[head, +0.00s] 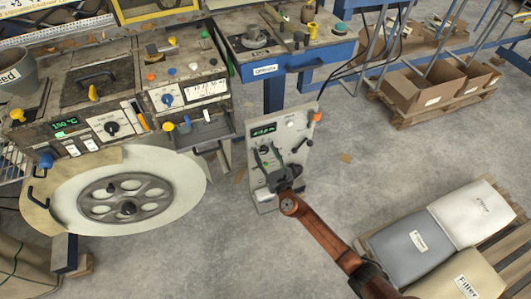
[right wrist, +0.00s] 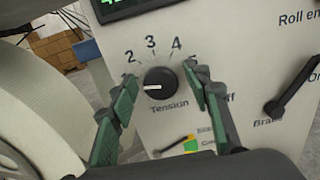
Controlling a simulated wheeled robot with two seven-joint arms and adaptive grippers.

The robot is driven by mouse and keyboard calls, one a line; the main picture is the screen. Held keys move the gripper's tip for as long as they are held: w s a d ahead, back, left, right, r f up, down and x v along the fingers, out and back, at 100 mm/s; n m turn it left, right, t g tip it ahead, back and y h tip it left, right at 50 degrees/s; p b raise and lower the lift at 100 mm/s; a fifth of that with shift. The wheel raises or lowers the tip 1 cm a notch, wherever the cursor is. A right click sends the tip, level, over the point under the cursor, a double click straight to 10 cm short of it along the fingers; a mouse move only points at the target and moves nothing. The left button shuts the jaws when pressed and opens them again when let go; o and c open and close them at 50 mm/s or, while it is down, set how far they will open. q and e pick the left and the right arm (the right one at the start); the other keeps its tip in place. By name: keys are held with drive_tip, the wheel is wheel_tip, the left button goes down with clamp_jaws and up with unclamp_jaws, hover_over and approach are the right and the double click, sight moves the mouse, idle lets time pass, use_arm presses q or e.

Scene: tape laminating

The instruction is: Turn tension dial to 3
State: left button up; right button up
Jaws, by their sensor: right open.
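The tension dial (right wrist: 160,84) is a round black knob on a pale control panel (head: 267,190), with the numbers 2, 3, 4 and 5 printed around its top. A small white mark shows on the left part of the knob, away from the 3 at the top; its exact reading is hard to tell. My right gripper (right wrist: 160,76) is open, with one green-padded finger to each side of the dial and gaps between. In the head view my right gripper (head: 270,156) is in front of the panel and covers part of it. My left gripper is not in view.
A large pale roll (head: 130,190) stands left of the panel, and a workbench (head: 290,50) behind. Filler bags (head: 470,215) lie at the right.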

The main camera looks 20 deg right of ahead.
drive_tip(key=shift+c, duration=0.7)
drive_tip(key=c, duration=1)
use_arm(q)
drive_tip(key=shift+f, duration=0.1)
use_arm(e)
drive_tip(key=shift+o, duration=0.2)
